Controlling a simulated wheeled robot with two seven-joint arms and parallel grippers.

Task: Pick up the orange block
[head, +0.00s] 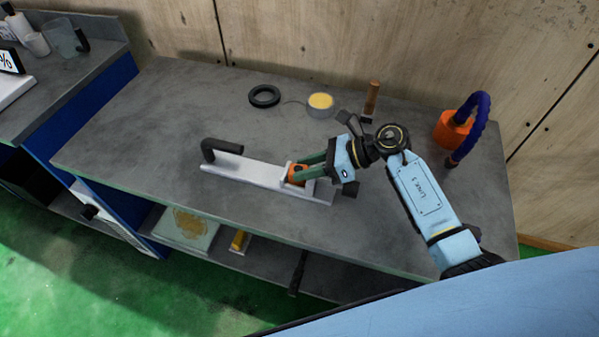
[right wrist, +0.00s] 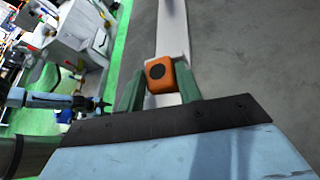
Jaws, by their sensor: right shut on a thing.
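The orange block (head: 298,173) is at the right end of a pale flat bar (head: 240,171) on the grey workbench. In the right wrist view the orange block (right wrist: 160,75) shows a dark round mark on its face. My right gripper (head: 300,172) reaches in from the right, its green fingers shut on the block. In the right wrist view the right gripper (right wrist: 160,82) has one finger on each side of the block. I cannot tell whether the block touches the bar. My left gripper is not seen in the head view.
The workbench (head: 130,130) is clear at its left. A black ring (head: 264,96), a yellow-topped round tin (head: 320,105) and a brush with a wooden handle (head: 371,98) stand behind the bar. An orange base with a blue hose (head: 453,129) is at the right.

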